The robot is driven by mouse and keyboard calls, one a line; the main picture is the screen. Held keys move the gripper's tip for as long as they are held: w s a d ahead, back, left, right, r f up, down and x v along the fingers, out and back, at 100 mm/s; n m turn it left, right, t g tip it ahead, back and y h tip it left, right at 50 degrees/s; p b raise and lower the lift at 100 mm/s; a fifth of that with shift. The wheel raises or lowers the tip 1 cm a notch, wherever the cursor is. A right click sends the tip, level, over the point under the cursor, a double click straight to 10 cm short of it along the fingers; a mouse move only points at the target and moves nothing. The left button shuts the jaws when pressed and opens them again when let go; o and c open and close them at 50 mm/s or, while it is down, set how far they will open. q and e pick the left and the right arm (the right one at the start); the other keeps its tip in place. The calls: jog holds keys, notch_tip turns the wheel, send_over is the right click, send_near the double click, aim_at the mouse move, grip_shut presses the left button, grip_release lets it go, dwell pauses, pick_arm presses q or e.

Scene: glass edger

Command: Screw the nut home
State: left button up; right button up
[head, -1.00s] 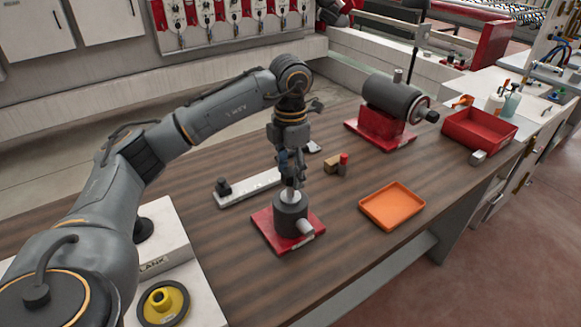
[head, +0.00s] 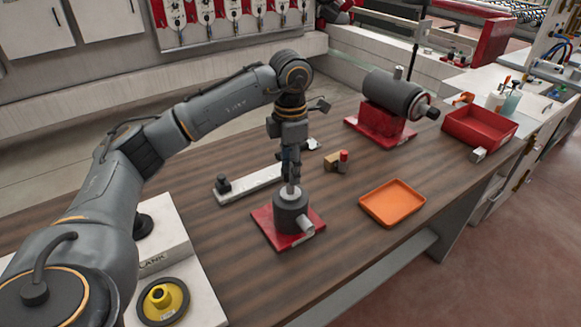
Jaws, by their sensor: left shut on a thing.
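A dark grey cylindrical fixture (head: 291,214) stands upright on a red base plate (head: 272,231) on the wooden bench. It has a light stub on its right side and a pale top with a slim post. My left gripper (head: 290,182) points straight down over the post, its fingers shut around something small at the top. The nut cannot be made out separately; the fingers and the small scale hide it. My right gripper is not in view.
An orange tray (head: 392,203) lies to the right. A white bar (head: 250,183) and a small brown block with a red piece (head: 337,161) lie behind. A grey motor (head: 393,96) on a red stand and a red bin (head: 480,130) are further back. A yellow-hubbed wheel (head: 163,302) is front left.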

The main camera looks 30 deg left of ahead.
pick_arm(q)
jog(key=m, duration=0.4)
jog(key=m+b, duration=0.1)
jog(key=m, duration=0.5)
jog(key=o, duration=1.4)
jog(key=shift+c, duration=0.2)
jog(key=shift+r, duration=0.1)
notch_tip(320, 180, up, 6)
jog(key=p, duration=0.4)
